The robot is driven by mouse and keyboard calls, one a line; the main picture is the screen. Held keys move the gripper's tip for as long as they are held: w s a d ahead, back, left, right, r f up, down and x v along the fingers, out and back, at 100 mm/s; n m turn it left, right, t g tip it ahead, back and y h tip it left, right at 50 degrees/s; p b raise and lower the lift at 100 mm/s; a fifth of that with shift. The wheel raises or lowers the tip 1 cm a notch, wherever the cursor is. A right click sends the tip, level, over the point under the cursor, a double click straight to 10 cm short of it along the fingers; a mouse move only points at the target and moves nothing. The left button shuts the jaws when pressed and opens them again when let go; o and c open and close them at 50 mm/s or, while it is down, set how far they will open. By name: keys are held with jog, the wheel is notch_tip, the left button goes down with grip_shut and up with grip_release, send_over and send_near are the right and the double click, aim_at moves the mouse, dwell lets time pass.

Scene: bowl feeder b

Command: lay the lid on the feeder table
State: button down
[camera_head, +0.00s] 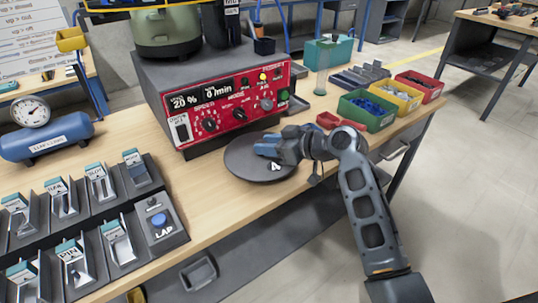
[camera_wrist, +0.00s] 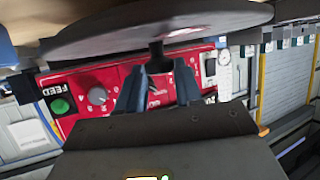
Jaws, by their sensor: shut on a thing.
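The lid (camera_head: 240,163) is a dark round disc in front of the feeder's red control panel (camera_head: 225,107), over the front part of the wooden feeder table (camera_head: 215,205). My gripper (camera_head: 268,148) is over the lid from the right. In the wrist view the lid (camera_wrist: 150,32) spans the top, with a short dark knob (camera_wrist: 157,57) at the blue fingers (camera_wrist: 158,68). The fingers are shut on this knob. Whether the lid's underside touches the table cannot be told clearly.
A grey rack with a LAP button (camera_head: 159,220) stands at left, near a blue tank with a gauge (camera_head: 45,138). Green (camera_head: 366,112), yellow and red bins are at right, with a small red tray (camera_head: 328,120). Bare wood shows between rack and lid.

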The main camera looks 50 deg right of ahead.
jog(key=shift+f, duration=1.9)
jog(key=shift+f, duration=0.15)
jog(key=c, duration=0.7)
grip_release()
jog(key=shift+c, duration=0.2)
